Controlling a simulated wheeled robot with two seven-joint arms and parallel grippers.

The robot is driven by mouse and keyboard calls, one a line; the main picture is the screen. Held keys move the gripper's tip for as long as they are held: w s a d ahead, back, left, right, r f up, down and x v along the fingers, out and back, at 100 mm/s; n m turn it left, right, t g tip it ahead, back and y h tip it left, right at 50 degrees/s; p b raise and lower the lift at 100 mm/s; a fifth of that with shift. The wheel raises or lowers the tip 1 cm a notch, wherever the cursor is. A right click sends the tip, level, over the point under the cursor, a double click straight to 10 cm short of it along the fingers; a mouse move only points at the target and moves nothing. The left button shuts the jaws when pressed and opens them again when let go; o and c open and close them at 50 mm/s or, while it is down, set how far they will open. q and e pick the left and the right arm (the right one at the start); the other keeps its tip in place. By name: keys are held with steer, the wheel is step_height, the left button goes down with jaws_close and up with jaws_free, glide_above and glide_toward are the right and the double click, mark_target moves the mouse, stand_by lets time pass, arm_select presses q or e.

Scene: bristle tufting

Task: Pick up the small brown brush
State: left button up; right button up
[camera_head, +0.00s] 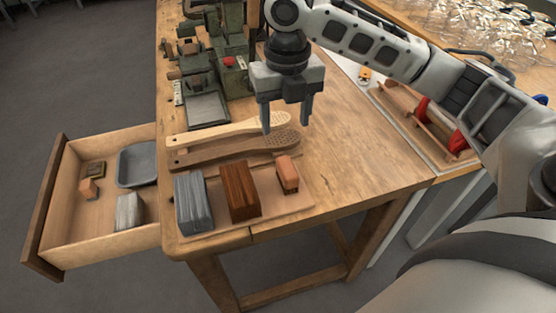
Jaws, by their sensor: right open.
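A small reddish-brown block-shaped brush (287,174) sits at the right end of a thin wooden board (270,214) on the workbench. A larger dark brown block (240,191) stands to its left, and a grey block (193,202) stands left of that. My right gripper (286,124) is open and empty, fingers pointing down. In the picture it is above the small brown brush, over the ends of two wooden paddle-shaped handles. It is apart from the brush; its exact height is hard to tell. My left gripper is out of view.
A pale paddle (215,131) and a dark paddle (220,151) lie behind the blocks. A green machine (205,85) stands at the back. An open drawer (85,225) at left holds a grey tray and small blocks. The bench (365,155) is clear to the right.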

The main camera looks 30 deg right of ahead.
glide_toward(287, 166)
steer(key=f, duration=0.5)
steer(key=shift+s+a+f+b, duration=0.2)
steer(key=shift+a+f+b, duration=0.05)
steer(key=shift+a+b, duration=0.05)
steer(key=shift+d+f, duration=0.15)
steer(key=shift+f, duration=1.35)
steer(key=shift+d+f, duration=0.15)
steer(key=shift+f, duration=1.35)
steer(key=shift+c, duration=0.3)
steer(key=c, duration=1.1)
steer(key=shift+w+r, duration=0.1)
steer(key=shift+r, duration=0.05)
